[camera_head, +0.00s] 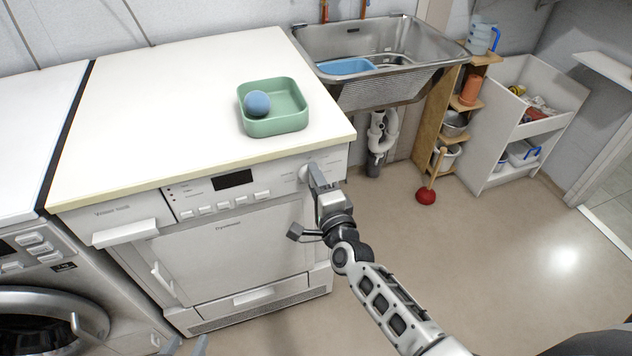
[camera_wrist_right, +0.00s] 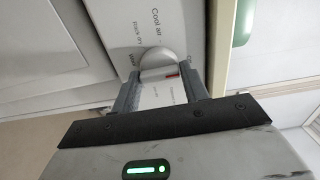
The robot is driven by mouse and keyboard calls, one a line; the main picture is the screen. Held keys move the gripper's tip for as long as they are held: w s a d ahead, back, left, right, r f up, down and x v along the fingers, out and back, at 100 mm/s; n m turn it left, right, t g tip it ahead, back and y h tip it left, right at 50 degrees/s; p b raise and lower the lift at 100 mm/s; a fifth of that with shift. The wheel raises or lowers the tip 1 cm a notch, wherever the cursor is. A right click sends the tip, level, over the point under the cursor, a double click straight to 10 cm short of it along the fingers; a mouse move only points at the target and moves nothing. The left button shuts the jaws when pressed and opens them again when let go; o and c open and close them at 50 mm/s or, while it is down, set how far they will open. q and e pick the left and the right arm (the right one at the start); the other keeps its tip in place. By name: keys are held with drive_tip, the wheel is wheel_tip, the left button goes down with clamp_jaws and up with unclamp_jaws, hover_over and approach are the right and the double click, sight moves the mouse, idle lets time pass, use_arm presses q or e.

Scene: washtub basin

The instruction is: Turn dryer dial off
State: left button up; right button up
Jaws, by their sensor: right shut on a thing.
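The dryer (camera_head: 235,255) stands under the white worktop, with its control panel along the upper front. Its round white dial (camera_head: 303,173) is at the panel's right end, partly covered by my right gripper (camera_head: 314,172). In the right wrist view the dial (camera_wrist_right: 158,62) lies between the two fingertips of the right gripper (camera_wrist_right: 158,80), which is shut on it. A small red mark shows near the dial's edge, and printed words such as "Cool air" surround it. My left gripper (camera_head: 186,346) shows only its tips at the bottom edge; they are apart and empty.
A green tray (camera_head: 275,125) with a blue ball (camera_head: 257,103) sits on the worktop (camera_head: 150,110) above the dryer. A washing machine (camera_head: 40,270) stands left. A metal sink (camera_head: 430,45), wooden shelf and red plunger (camera_head: 426,196) are right. The floor in front is clear.

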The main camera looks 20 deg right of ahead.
drive_tip(key=o, duration=1)
drive_tip(key=shift+s, duration=0.1)
drive_tip(key=s, duration=1.5)
drive_tip(key=shift+s+d, duration=0.25)
drive_tip(key=shift+s, duration=0.15)
drive_tip(key=s+f+n+g+y, duration=0.1)
drive_tip(key=s+n+g, duration=0.1)
drive_tip(key=n, duration=0.4)
drive_tip(key=s+a+f+n+g, duration=0.1)
drive_tip(key=s+f+n+g, duration=0.1)
drive_tip(key=n, duration=0.5)
drive_tip(key=s+a+f+n+g+y, duration=0.1)
drive_tip(key=s+n+g, duration=0.2)
drive_tip(key=n, duration=0.3)
drive_tip(key=shift+s+a+f+n+y, duration=0.2)
drive_tip(key=shift+s+f+n+y, duration=0.15)
drive_tip(key=shift+s, duration=0.35)
